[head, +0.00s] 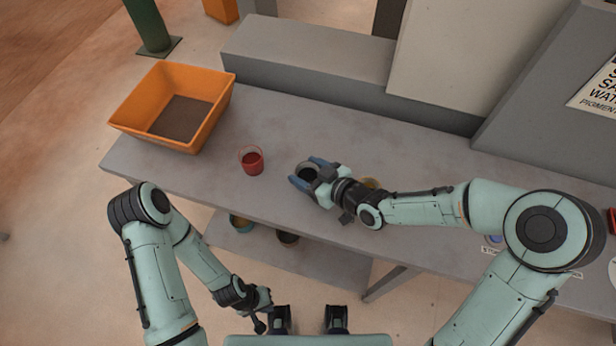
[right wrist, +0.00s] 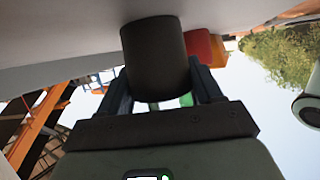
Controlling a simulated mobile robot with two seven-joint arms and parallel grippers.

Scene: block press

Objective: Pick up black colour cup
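The black cup (head: 307,173) is on the grey table, near the middle of the head view. My right gripper (head: 311,174) is at it, with one blue finger on each side. In the right wrist view the cup (right wrist: 155,58) fills the space between the fingers (right wrist: 158,85) and hides their tips. I cannot tell whether the fingers press on it or whether its base is clear of the table. My left gripper (head: 262,310) hangs low in front of the table, away from the cups, with nothing visible in it; its finger opening is unclear.
A red cup (head: 252,162) stands left of the black cup. An orange bin (head: 208,128) is at the table's left end. A yellowish item (head: 371,184) is partly hidden behind my right arm. More cups, including a teal one (head: 240,224), sit on the lower shelf (head: 320,268).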

